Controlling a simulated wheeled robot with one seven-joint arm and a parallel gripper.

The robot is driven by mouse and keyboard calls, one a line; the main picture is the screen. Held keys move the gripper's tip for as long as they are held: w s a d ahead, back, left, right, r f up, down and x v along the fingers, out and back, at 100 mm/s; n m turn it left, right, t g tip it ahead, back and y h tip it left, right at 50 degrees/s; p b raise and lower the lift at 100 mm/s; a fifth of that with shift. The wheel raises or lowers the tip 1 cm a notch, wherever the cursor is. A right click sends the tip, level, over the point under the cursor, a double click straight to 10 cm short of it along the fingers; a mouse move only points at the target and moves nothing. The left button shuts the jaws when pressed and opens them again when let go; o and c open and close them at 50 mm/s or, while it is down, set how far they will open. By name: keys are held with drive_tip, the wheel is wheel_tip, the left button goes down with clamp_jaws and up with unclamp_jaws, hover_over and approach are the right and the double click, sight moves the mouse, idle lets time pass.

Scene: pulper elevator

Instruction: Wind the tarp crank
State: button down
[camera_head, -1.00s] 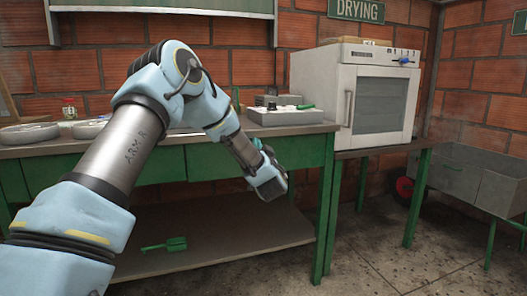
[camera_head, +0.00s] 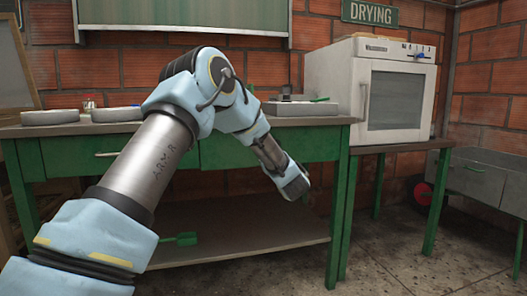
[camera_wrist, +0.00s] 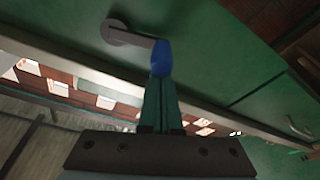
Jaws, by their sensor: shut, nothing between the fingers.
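In the wrist view a crank shows close up: a round metal hub (camera_wrist: 117,33) on a green surface, a short metal arm and a blue knob (camera_wrist: 162,58) at its end. My gripper (camera_wrist: 160,84) is shut, its green fingers pressed together with nothing between them. Their tips are at or just below the blue knob in the picture; whether they touch it I cannot tell. In the head view my gripper (camera_head: 292,184) hangs in front of the green workbench (camera_head: 235,150), near its right part. I cannot make out the crank in the head view.
A white oven (camera_head: 375,90) stands right of the bench, below a DRYING sign (camera_head: 370,12). Round grey trays (camera_head: 50,117) lie on the bench top. A green tool (camera_head: 180,239) is on the lower shelf. Metal bins (camera_head: 480,175) stand at the right wall. Floor at lower right is clear.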

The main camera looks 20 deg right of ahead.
drive_tip(key=shift+d+f+n+y+b, duration=0.1)
drive_tip(key=shift+f+n+y+b, duration=0.65)
drive_tip(key=shift+n, duration=0.45)
drive_tip(key=shift+f, duration=0.25)
drive_tip(key=p+v, duration=0.1)
drive_tip(key=v, duration=0.9)
drive_tip(key=shift+s+p, duration=0.35)
drive_tip(key=shift+s, duration=0.05)
